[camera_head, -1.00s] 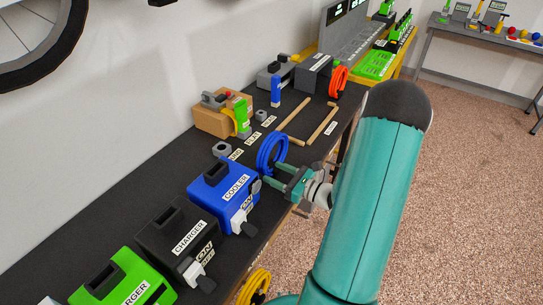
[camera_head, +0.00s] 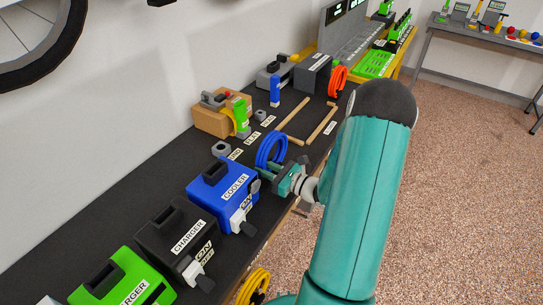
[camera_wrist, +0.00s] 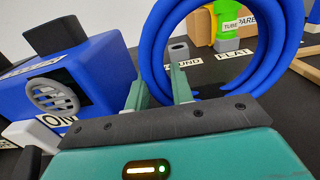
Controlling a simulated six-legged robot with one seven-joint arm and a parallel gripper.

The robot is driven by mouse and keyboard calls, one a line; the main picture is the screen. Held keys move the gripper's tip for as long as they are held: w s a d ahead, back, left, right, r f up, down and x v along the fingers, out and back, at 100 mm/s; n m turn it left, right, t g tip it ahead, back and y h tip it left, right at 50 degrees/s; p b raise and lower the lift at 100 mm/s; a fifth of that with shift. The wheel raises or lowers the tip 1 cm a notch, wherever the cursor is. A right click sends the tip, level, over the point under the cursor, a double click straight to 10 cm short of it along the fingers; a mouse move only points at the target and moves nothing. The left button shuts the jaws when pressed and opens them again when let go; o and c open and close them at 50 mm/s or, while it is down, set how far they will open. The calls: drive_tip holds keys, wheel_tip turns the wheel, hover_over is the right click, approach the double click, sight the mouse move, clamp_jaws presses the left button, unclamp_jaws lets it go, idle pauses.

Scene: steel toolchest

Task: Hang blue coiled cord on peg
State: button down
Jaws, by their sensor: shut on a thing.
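The blue coiled cord (camera_head: 272,151) stands upright on the dark workbench, just behind the blue cooler box in the head view. In the wrist view the cord (camera_wrist: 160,68) is a large upright ring on the right. My gripper (camera_head: 268,174) is at the coil's lower part. The wrist view shows my gripper's two fingers (camera_wrist: 158,84) with the cord's lower left side between them, and they are shut on it. I cannot make out a bare peg for certain in any view.
The cooler (camera_head: 222,184) stands close to my gripper. A black charger (camera_head: 178,238) and a green charger (camera_head: 118,288) are nearer. A yellow coil (camera_head: 254,285) hangs at the bench front.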

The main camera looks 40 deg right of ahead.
sight(265, 159)
drive_tip(key=shift+r, duration=2.05)
